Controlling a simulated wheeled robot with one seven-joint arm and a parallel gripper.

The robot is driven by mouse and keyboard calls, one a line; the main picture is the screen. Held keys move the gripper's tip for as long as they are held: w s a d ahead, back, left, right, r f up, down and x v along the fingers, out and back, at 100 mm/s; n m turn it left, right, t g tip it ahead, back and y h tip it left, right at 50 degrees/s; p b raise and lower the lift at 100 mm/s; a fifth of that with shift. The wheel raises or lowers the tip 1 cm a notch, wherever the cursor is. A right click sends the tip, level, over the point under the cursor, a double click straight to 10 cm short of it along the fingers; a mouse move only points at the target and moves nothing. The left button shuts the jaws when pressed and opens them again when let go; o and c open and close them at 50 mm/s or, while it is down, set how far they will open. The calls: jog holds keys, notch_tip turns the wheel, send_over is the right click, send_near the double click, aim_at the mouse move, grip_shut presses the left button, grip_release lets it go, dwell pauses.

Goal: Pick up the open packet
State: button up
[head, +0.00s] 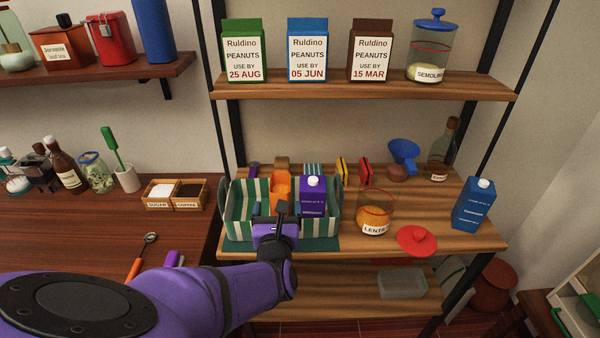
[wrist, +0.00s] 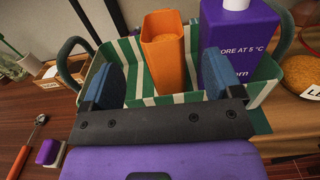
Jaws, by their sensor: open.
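An orange packet (head: 281,190) stands upright in the green-and-white striped basket (head: 245,232) on the middle shelf. In the wrist view the orange packet (wrist: 165,60) appears open at its top. A purple carton (head: 313,197) with a white cap stands to its right in the basket; it also shows in the wrist view (wrist: 238,45). My gripper (head: 269,210) is at the basket's front side. In the wrist view its blue-padded fingers (wrist: 158,82) are apart, with the orange packet beyond and between them in the picture. I cannot tell the remaining gap.
A lentil jar (head: 374,222), a red lid (head: 417,240) and a blue carton (head: 474,204) stand right of the basket. The basket's handles (wrist: 72,62) rise at its ends. Peanut packets (head: 307,52) stand on the shelf above. The wooden counter (head: 180,230) lies to the left.

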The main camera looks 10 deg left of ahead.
aim_at(279, 194)
jog(key=x, duration=0.8)
jog(key=shift+w, duration=0.1)
jog(key=c, duration=1.5)
jog(key=shift+r, duration=0.1)
